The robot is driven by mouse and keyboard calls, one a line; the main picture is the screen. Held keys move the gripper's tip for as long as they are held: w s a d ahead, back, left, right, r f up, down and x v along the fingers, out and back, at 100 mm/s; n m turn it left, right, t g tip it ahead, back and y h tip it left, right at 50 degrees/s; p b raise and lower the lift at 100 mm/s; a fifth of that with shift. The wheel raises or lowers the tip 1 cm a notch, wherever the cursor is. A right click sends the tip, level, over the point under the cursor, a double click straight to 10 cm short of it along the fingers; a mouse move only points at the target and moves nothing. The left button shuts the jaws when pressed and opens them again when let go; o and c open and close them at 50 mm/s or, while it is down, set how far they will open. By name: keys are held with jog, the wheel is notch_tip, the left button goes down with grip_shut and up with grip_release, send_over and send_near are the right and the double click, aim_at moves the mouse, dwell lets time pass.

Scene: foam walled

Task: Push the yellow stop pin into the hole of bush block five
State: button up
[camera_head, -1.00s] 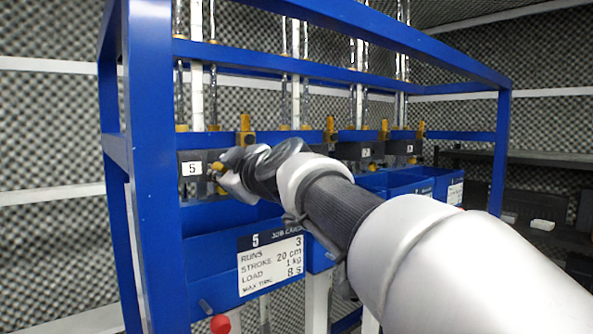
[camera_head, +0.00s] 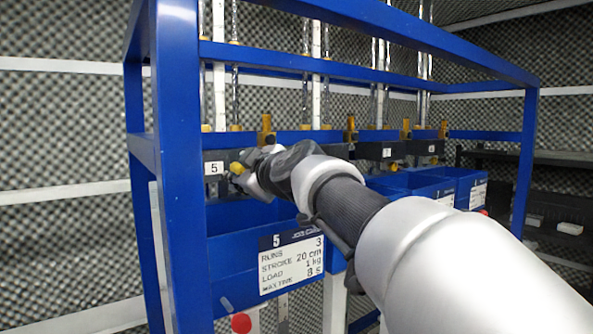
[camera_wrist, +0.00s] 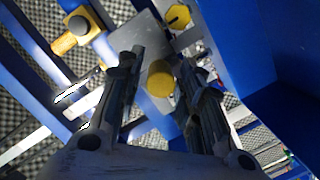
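Bush block five (camera_head: 213,168) is a dark block with a white "5" label on the blue frame, left of my gripper in the head view. A yellow round pin head (camera_wrist: 160,78) lies between my gripper's fingers (camera_wrist: 160,68) in the wrist view, in front of a grey plate. A yellow knob (camera_head: 237,168) shows at the fingertips in the head view, just right of the "5" label. The fingers are partly closed around the pin head; I cannot tell whether they touch it. The hole and the pin's shank are hidden.
Another yellow knob with a dark mark (camera_wrist: 178,17) and a yellow clamp-like part (camera_wrist: 80,26) are near the fingers. A blue bin with a job card (camera_head: 291,262) is below. The blue frame post (camera_head: 180,150) stands left. More numbered blocks line the rail to the right.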

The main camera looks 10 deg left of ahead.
jog(key=shift+o, duration=0.9)
jog(key=v, duration=1.2)
jog(key=shift+f, duration=0.15)
